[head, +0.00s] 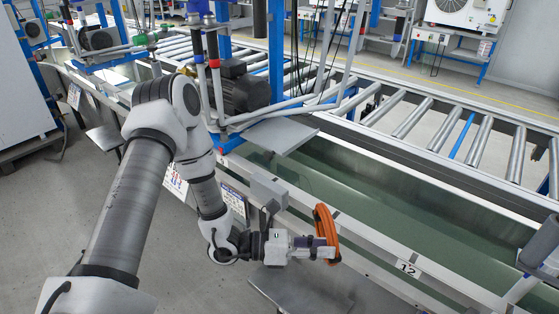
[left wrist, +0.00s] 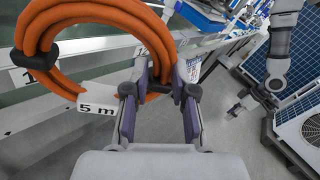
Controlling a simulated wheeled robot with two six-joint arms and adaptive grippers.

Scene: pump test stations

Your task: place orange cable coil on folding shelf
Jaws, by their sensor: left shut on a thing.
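The orange cable coil (head: 324,222) is held upright at the end of my left gripper (head: 328,250), beside the station's front rail. In the left wrist view the coil (left wrist: 150,32) shows large, with black ties and a white "5 m" tag. My left gripper (left wrist: 163,80) is shut on the coil's near side. A grey folding shelf (head: 300,292) juts out from the station front, below the gripper and coil, with clear space between. Its visible top is bare and its near part is cut off by the picture edge. My right gripper (left wrist: 242,106) appears small in the left wrist view; its jaws are unclear.
The station's long white rail with the "12" label (head: 408,268) runs beside the coil. Behind it lie a green trough (head: 370,205) and a roller conveyor (head: 450,130). A pump (head: 240,88) stands on the line. A grey plate (head: 283,135) sticks out above the trough.

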